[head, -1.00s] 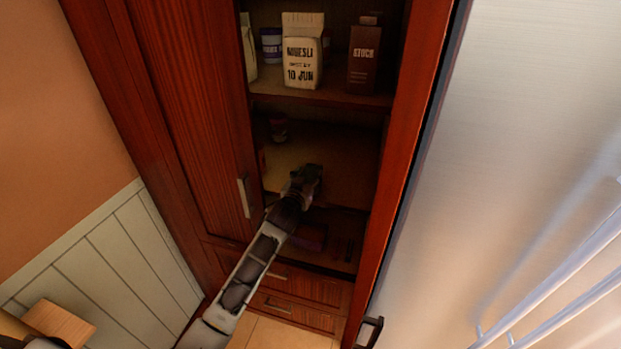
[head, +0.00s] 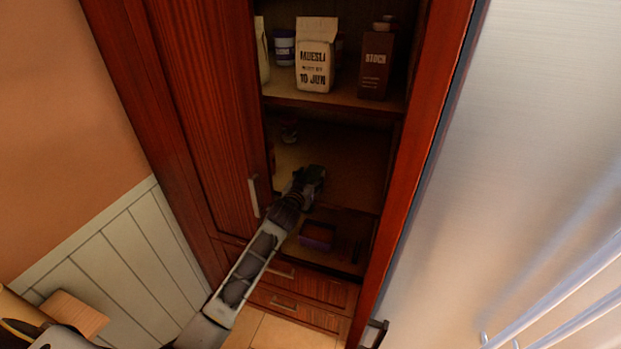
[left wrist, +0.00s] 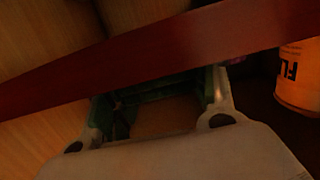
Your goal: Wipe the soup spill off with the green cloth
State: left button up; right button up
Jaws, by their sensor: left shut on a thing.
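My left gripper (head: 314,176) reaches into the open cabinet, at the front of the dim middle shelf (head: 345,160). In the left wrist view, the gripper (left wrist: 163,98) is shut on the green cloth (left wrist: 150,93), which shows as dark green folds between the fingers. A red-brown board edge (left wrist: 130,68) crosses in front and hides part of the cloth. I cannot make out the soup spill in either view; the shelf is dark and partly hidden by the gripper. My right gripper is not in view.
A muesli box (head: 317,58), a stock carton (head: 376,62) and a blue-white tub (head: 284,46) stand on the upper shelf. A purple item (head: 317,236) is below the gripper. An orange-labelled can (left wrist: 299,76) is close at right in the wrist view.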

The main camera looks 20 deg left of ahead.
aim_at(341, 192)
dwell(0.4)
pick_arm(q)
jog(key=shift+d, duration=1.75)
jog(key=shift+d, duration=0.15)
jog(key=shift+s+d+f+b, duration=0.15)
jog(key=shift+d+b, duration=0.25)
jog(key=shift+d, duration=1.15)
jog(key=shift+d+f, duration=0.1)
jog(key=shift+f, duration=0.05)
jog(key=shift+d, duration=1.65)
jog(key=shift+d+b, duration=0.1)
jog(key=shift+b, duration=0.2)
